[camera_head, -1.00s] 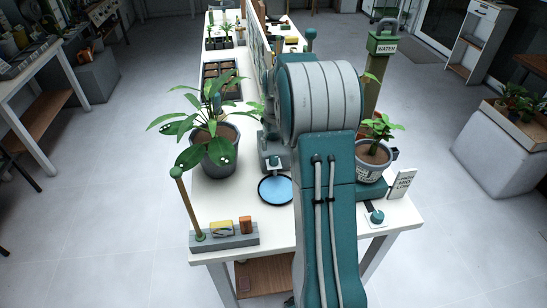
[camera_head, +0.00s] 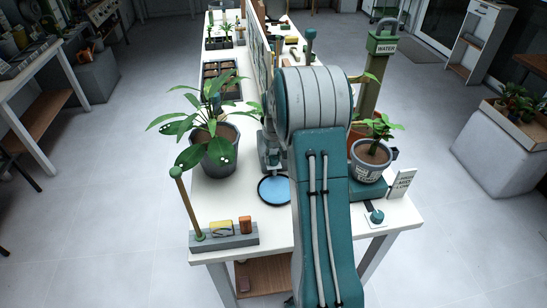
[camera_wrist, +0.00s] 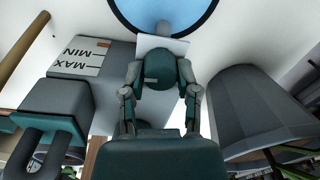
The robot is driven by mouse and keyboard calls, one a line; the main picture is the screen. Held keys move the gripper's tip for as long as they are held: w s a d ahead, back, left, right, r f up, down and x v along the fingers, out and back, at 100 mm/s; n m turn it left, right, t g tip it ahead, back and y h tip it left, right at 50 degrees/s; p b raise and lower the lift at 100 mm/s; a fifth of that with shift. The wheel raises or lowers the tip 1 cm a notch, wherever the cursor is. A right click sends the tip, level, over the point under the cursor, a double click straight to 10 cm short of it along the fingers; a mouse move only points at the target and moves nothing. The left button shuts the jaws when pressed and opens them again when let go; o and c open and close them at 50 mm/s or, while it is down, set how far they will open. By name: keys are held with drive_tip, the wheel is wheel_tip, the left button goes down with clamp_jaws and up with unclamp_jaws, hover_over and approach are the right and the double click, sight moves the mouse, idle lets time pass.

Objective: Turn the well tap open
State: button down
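The well is a grey column (camera_head: 270,152) with a small spout over a round blue water dish (camera_head: 274,190), just left of my arm in the head view. In the wrist view the blue dish (camera_wrist: 125,12) is at the top, with a grey round spout (camera_wrist: 178,28) in front of it. A dark teal rounded piece, which looks like the tap knob (camera_wrist: 158,78), lies between my fingers. My gripper (camera_wrist: 160,70) is spread, one finger on each side of this piece. I cannot tell if they touch it. The head view hides my gripper behind my arm.
A grey panel marked MIN and MAX (camera_wrist: 80,58) and a dark pot (camera_wrist: 250,105) flank the gripper. A leafy potted plant (camera_head: 218,155) stands left, a smaller potted plant (camera_head: 369,160) right. A grey tray (camera_head: 230,240) with a stick stands at the front left.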

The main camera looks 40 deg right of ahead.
sight(275, 156)
drive_tip(key=shift+f+m, duration=0.1)
drive_tip(key=shift+m, duration=0.4)
drive_tip(key=shift+c, duration=1.7)
unclamp_jaws()
wheel_tip(275, 156, up, 12)
drive_tip(key=shift+d, duration=0.25)
